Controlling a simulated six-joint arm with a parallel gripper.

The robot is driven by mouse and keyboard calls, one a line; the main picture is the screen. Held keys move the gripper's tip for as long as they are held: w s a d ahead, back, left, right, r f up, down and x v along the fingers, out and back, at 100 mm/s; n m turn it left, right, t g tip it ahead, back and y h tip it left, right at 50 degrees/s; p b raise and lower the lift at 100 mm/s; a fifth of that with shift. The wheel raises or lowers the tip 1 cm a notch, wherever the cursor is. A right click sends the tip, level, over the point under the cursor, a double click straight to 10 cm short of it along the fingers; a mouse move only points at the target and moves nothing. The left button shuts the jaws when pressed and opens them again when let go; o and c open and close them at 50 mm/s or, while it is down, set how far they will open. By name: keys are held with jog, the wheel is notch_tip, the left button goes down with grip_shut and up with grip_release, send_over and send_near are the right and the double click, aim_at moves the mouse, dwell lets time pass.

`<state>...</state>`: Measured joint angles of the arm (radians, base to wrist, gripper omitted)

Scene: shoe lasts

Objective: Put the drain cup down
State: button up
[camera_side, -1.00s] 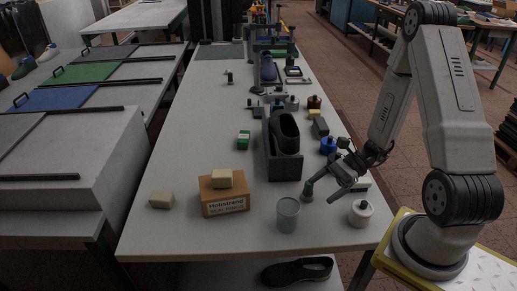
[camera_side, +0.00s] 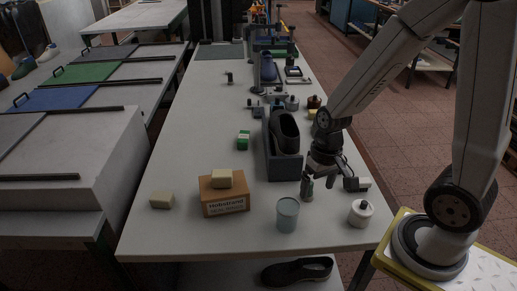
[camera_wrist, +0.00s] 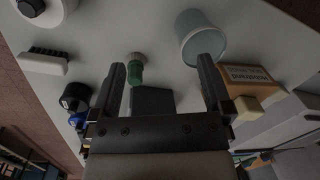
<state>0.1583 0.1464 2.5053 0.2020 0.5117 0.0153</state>
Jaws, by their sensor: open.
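A grey-blue cup, which I take to be the drain cup (camera_side: 287,216), stands upright on the table near its front edge. It also shows at the upper right of the wrist view (camera_wrist: 203,42), beyond my right-hand finger. My gripper (camera_side: 328,184) is open and empty, pointing down to the right of the cup and apart from it. In the wrist view its two fingers (camera_wrist: 165,80) are spread, with a small green-bodied item (camera_wrist: 136,72) visible between them. That item (camera_side: 307,193) stands just below my gripper in the side view; whether they touch is unclear.
A cardboard box (camera_side: 223,203) with a pale block on top stands left of the cup. A white round container (camera_side: 360,214) stands to its right. A dark tray (camera_side: 285,168) with a black shoe is behind.

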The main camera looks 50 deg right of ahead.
jog(key=w+a+r+n+t, duration=0.1)
jog(key=n, duration=0.1)
jog(key=w+a+r+n+t+h, duration=0.1)
jog(key=r+n, duration=0.1)
jog(key=shift+w+a+t, duration=0.15)
jog(key=shift+a+t, duration=0.05)
jog(key=shift+t, duration=0.1)
